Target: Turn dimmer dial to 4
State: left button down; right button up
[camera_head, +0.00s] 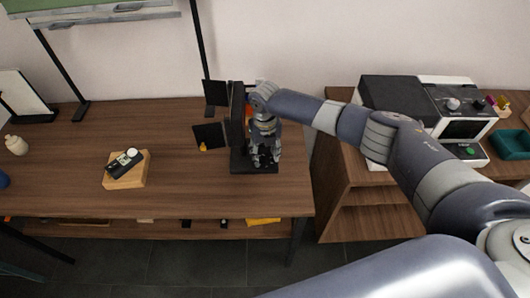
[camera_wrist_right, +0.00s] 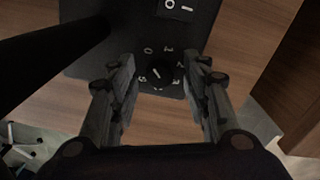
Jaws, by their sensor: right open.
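The dimmer dial (camera_wrist_right: 160,73) is a round black knob with a short white mark, on a black base plate (camera_wrist_right: 100,62). I cannot tell which number the mark points to. My right gripper (camera_wrist_right: 162,75) is open, its fingers on either side of the dial, apart from it as far as I can see. In the head view my right gripper (camera_head: 264,160) points down over the black base (camera_head: 240,167), hiding the dial. My left gripper is not in view.
A rocker switch (camera_wrist_right: 178,8) marked O and I is on the same plate. A black post (camera_head: 237,115) rises beside the gripper. A wooden block with a black device (camera_head: 125,164) lies left on the brown table (camera_head: 75,150). A white and black machine (camera_head: 440,100) stands right.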

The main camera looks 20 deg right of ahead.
jog(key=shift+c, duration=0.3)
grip_shut()
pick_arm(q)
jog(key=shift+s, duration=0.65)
